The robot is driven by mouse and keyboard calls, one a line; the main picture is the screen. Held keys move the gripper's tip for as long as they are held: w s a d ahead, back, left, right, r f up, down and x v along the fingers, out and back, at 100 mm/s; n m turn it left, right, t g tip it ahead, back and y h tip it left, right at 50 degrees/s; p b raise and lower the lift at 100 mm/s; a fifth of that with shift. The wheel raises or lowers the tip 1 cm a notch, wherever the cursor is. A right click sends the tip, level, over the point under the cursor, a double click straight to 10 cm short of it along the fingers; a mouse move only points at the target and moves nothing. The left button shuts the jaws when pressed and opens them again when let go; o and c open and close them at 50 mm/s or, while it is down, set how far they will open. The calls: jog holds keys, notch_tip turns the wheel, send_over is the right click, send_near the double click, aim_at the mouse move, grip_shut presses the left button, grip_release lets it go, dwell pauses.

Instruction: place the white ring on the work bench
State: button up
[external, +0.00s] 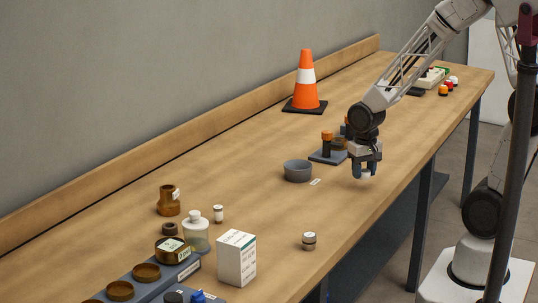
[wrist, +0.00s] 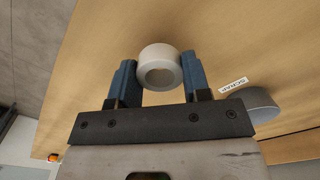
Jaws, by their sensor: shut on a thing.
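The white ring (wrist: 160,68) is between the two blue fingers of my gripper (wrist: 158,78) in the wrist view, with its hole facing the camera. My gripper (external: 367,171) is shut on it. In the external view only a small pale part of the ring (external: 366,174) shows below the fingers. The work bench (external: 270,215) is a long wooden top. My gripper is over its front right part; I cannot tell whether the ring touches the wood.
A grey bowl (external: 297,172) and a label reading SCRAP (wrist: 233,86) are left of my gripper in the external view. A block with dark, orange-topped pieces (external: 327,148) stands behind it. An orange cone (external: 306,82) is farther back. Bare wood lies in front, near the bench edge.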

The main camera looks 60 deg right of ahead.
aim_at(363, 189)
jog(key=shift+f, duration=0.15)
jog(key=shift+f, duration=1.6)
jog(key=shift+f, duration=0.15)
jog(key=o, duration=0.9)
notch_tip(363, 189, up, 12)
